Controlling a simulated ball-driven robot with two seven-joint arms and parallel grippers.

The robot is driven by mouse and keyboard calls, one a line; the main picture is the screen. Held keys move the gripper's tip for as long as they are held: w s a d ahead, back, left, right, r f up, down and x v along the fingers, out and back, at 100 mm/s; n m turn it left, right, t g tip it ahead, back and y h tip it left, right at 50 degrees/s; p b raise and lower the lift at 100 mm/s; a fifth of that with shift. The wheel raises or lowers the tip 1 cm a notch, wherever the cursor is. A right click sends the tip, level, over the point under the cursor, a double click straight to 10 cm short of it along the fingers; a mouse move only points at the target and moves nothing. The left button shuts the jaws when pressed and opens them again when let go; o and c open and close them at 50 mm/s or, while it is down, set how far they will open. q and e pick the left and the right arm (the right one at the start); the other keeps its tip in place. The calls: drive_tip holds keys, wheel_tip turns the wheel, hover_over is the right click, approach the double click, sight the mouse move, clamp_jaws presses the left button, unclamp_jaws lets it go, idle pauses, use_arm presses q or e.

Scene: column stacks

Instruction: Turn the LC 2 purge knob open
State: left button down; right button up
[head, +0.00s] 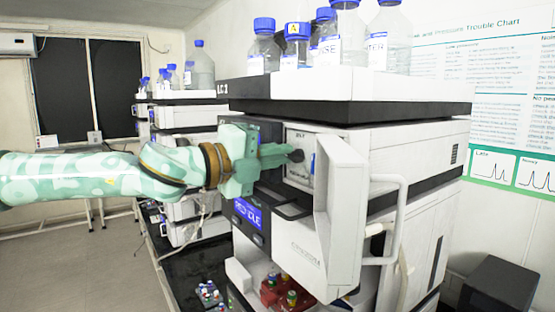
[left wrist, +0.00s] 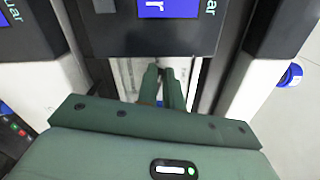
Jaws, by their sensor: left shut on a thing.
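The LC 2 instrument stack (head: 410,140) stands in the middle of the head view, with an LC 2 label on its upper tray edge. Its white door (head: 340,215) is swung open, showing a pale panel (head: 300,176) with a small dark knob (head: 297,155). My left gripper (head: 286,154) reaches in from the left, its fingers closed at the knob. In the left wrist view the two green fingers (left wrist: 163,88) are close together and point into the pale recess; the knob is hidden between or beyond their tips. I cannot tell the knob's angle. My right gripper is not in view.
Several blue-capped bottles (head: 328,42) stand on the top tray (head: 330,82). The open door and a white tube loop (head: 402,225) are just right of my gripper. A red vial rack (head: 286,297) sits below. Another stack (head: 182,115) stands behind my left arm.

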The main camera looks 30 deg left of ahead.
use_arm(q)
drive_tip(key=shift+f+n+b, duration=0.2)
drive_tip(key=shift+n+b, duration=0.1)
drive_tip(key=shift+n, duration=0.9)
drive_tip(key=c, duration=1.5)
unclamp_jaws()
drive_tip(key=shift+c, duration=0.2)
drive_tip(key=b+v, duration=0.4)
drive_tip(key=v, duration=1.2)
